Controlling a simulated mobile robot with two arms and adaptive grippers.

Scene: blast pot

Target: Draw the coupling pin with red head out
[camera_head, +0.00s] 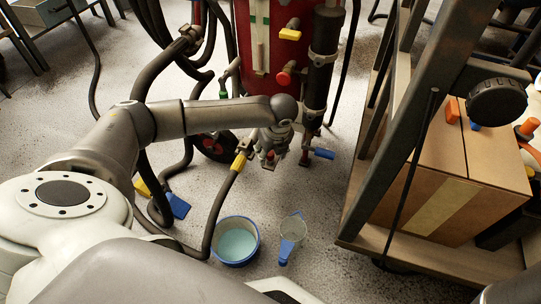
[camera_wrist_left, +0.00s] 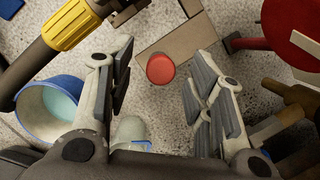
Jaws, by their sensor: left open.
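The red round head of the coupling pin (camera_wrist_left: 160,68) shows in the left wrist view, between and beyond the two fingers. Its shaft is hidden beneath the head. My left gripper (camera_wrist_left: 158,85) is open, with a finger on each side of the red head and a visible gap to both. In the head view my left gripper (camera_head: 270,158) points down beside the foot of the red blast pot (camera_head: 257,40), just right of a yellow hose coupling (camera_head: 239,161). I cannot make out the pin clearly there. My right gripper is not in view.
Thick dark hoses (camera_head: 215,205) run left of the gripper. A cart with a cardboard box (camera_head: 437,190) stands at right. Yellow (camera_head: 290,34) and red (camera_head: 285,77) handles stick out above.

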